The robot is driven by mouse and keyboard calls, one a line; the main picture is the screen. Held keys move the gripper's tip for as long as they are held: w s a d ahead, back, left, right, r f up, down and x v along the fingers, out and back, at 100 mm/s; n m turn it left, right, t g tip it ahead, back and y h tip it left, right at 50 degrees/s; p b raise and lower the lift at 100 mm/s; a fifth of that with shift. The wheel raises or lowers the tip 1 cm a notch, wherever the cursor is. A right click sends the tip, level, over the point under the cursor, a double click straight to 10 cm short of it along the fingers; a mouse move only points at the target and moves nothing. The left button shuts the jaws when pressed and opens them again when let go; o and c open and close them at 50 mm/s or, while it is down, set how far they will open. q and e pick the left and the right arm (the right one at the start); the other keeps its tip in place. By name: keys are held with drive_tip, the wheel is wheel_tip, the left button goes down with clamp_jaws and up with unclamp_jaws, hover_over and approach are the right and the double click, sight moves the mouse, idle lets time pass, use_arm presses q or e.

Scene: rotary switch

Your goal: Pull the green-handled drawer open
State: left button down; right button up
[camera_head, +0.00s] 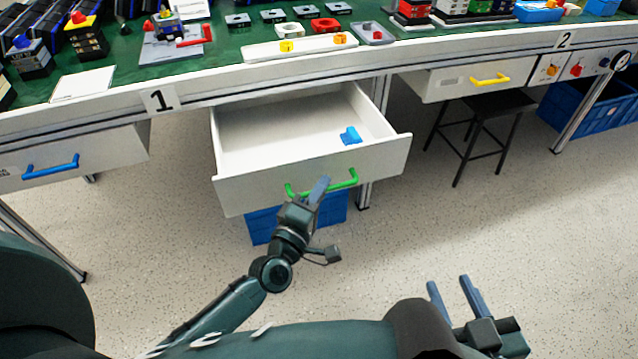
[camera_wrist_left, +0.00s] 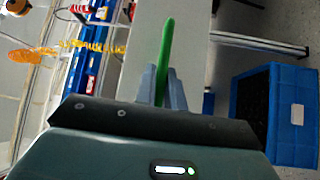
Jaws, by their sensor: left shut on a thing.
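The white drawer (camera_head: 240,190) with the green handle (camera_head: 345,182) stands pulled out from under the workbench, and its inside shows. A small blue piece (camera_head: 350,136) lies in it on the right. In the left wrist view the green handle (camera_wrist_left: 167,50) runs between the two fingers (camera_wrist_left: 162,85). My right gripper (camera_head: 453,291) is at the lower right over the floor, fingers apart and empty.
A drawer with a blue handle (camera_head: 50,167) is at the left, and one with a yellow handle (camera_head: 490,80) at the right. A blue crate (camera_head: 262,226) stands under the open drawer. A black stool (camera_head: 490,103) stands right of it. The bench top (camera_head: 225,55) holds many parts.

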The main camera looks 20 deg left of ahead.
use_arm(q)
drive_tip(key=shift+s, duration=0.15)
drive_tip(key=c, duration=1.5)
unclamp_jaws()
use_arm(e)
drive_tip(key=shift+s, duration=0.1)
